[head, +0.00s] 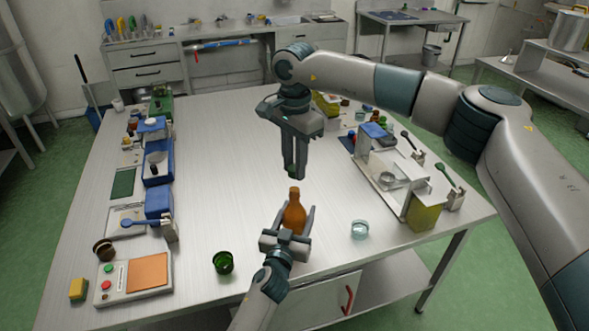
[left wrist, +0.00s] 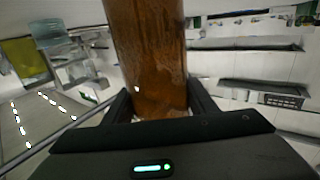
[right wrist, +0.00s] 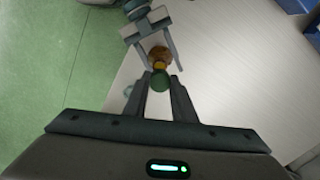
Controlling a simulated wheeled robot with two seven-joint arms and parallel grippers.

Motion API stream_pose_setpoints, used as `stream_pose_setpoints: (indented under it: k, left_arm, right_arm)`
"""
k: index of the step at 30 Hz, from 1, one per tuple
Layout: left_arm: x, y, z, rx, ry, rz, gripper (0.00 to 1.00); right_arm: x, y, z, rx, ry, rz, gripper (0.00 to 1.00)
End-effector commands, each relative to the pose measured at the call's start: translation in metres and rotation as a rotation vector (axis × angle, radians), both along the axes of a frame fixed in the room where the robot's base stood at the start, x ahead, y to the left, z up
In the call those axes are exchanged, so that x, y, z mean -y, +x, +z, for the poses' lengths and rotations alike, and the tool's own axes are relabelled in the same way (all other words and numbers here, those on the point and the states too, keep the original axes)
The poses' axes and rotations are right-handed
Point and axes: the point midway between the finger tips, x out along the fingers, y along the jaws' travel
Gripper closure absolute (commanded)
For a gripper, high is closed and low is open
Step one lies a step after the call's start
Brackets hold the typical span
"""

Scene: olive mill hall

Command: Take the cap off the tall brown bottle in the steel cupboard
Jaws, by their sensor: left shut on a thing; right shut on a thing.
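The brown bottle (head: 294,216) stands upright in my left gripper (head: 295,222), whose fingers are shut around its body above the front of the steel table. The bottle fills the middle of the left wrist view (left wrist: 147,60). My right gripper (head: 293,172) points down above the bottle, with a clear gap between them in the head view. It is shut on a small green cap (right wrist: 159,81), which shows between its fingertips in the right wrist view. The bottle's top (right wrist: 159,58) shows just beyond the cap there, uncapped as far as I can see.
A green glass jar (head: 223,262) and a clear glass jar (head: 360,229) stand near the table's front edge. A control box (head: 133,275) and blue bins (head: 157,168) line the left side. A steel stand (head: 388,178) is at the right. The table's middle is clear.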

Motion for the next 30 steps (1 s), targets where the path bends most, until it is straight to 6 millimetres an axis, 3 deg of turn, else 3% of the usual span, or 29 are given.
stream_pose_setpoints:
  k: [5,6,8,20,30]
  left_arm:
    - [0.0,0.0,-0.001,-0.002,0.001,0.0,1.0]
    - [0.0,0.0,-0.001,-0.002,0.001,0.0,0.39]
    - [0.0,0.0,-0.001,-0.001,0.0,0.0,0.27]
    - [-0.001,-0.003,-0.001,-0.001,0.001,0.0,0.27]
    - [-0.01,-0.036,-0.002,-0.002,0.001,0.0,0.27]
  right_arm:
    - [0.0,0.0,0.0,0.0,0.0,0.0,1.0]
    - [0.0,0.0,0.0,0.0,0.0,0.0,1.0]
    - [0.0,0.0,0.0,0.0,0.0,0.0,1.0]
    - [0.0,0.0,-0.001,0.0,0.0,0.0,1.0]
    - [0.0,0.0,-0.004,0.0,0.0,0.0,1.0]
